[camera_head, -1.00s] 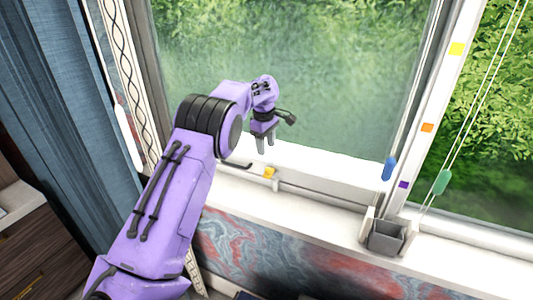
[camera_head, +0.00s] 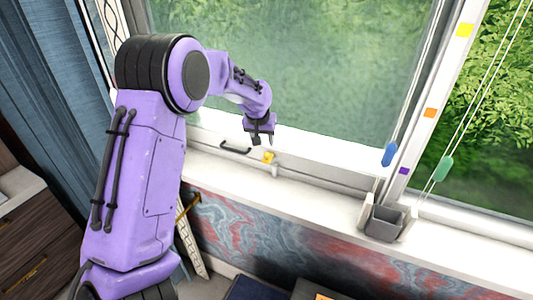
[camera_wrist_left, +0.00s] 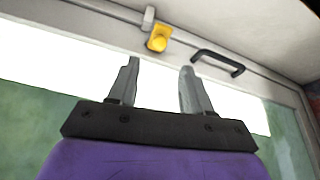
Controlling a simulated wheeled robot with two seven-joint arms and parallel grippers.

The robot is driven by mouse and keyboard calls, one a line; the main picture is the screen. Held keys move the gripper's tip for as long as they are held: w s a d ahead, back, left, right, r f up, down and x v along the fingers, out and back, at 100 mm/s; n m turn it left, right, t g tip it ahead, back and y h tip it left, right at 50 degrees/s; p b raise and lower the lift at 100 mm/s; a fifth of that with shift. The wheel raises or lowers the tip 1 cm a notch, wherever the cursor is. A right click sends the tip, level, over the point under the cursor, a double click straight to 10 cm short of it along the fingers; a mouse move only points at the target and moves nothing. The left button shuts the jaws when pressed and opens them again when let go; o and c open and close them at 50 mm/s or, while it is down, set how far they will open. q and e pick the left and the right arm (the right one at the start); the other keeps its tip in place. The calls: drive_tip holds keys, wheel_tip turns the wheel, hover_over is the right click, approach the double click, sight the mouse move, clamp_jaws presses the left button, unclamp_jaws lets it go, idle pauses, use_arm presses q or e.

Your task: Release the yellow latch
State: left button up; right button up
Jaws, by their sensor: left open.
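The yellow latch (camera_head: 268,157) sits on the white lower window frame, just right of a dark handle (camera_head: 236,150). In the left wrist view the latch (camera_wrist_left: 158,39) shows as a yellow block with a rounded knob, beside a light grey catch (camera_wrist_left: 148,18). My left gripper (camera_head: 259,140) is open and empty, a little above the latch in the head view. In the left wrist view its two fingers (camera_wrist_left: 158,80) point toward the frame, with the latch beyond and between the fingertips, apart from them. My right gripper is not in view.
The dark handle (camera_wrist_left: 218,62) lies close beside the latch. A grey box (camera_head: 384,222) stands on the sill at right, below blue (camera_head: 389,154) and green (camera_head: 443,168) cord pulls. A blue curtain (camera_head: 50,90) hangs at left. The sill (camera_head: 310,190) between latch and box is clear.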

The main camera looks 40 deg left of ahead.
sight(267, 154)
use_arm(q)
drive_tip(key=p+x, duration=0.2)
drive_tip(key=x, duration=0.7)
drive_tip(key=shift+a+f+p, duration=0.1)
drive_tip(key=shift+f+p, duration=0.15)
drive_tip(key=shift+p, duration=0.15)
drive_tip(key=shift+w+f, duration=0.1)
drive_tip(key=shift+f, duration=0.15)
